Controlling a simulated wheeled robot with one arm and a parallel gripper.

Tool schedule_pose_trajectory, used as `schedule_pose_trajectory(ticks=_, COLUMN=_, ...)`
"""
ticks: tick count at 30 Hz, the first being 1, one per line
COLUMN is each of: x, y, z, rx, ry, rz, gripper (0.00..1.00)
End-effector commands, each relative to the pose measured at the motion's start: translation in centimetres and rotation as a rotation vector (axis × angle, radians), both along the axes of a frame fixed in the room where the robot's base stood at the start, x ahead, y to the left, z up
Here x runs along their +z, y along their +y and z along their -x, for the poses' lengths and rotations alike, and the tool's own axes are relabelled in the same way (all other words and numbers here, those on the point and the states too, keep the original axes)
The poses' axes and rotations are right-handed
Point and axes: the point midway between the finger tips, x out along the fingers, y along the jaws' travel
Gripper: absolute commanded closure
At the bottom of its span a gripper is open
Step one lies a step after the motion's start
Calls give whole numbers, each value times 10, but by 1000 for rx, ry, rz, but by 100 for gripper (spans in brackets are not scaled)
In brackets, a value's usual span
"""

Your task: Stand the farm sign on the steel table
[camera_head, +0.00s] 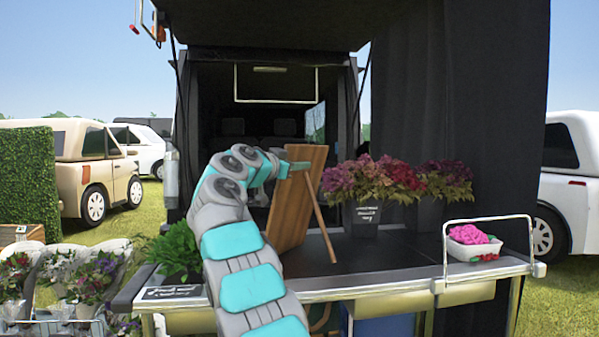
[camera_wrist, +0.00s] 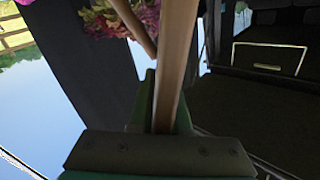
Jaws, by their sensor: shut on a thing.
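The farm sign (camera_head: 298,205) is a wooden board with a thin rear prop leg, upright and slightly tilted over the left part of the steel table (camera_head: 390,284). Its lower end and leg foot appear at the dark table top, but I cannot tell whether they touch it. My gripper (camera_head: 298,166) is shut on the sign's upper edge. In the wrist view, the fingers of my gripper (camera_wrist: 166,112) clasp the sign's narrow edge (camera_wrist: 176,62), with the prop leg beside it. The sign's front face is hidden from me.
Pots of red and purple flowers (camera_head: 372,182) stand right of the sign. A white basket of pink flowers (camera_head: 470,240) is at the right end. Green leaves (camera_head: 176,250) and a small black sign (camera_head: 171,292) are at the left end. A dark van interior lies behind.

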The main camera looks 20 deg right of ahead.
Motion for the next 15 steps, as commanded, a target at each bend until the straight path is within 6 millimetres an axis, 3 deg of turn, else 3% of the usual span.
schedule_pose_trajectory(ticks=15, x=-5, y=0, z=1, rx=1, ry=-4, rz=1, gripper=100)
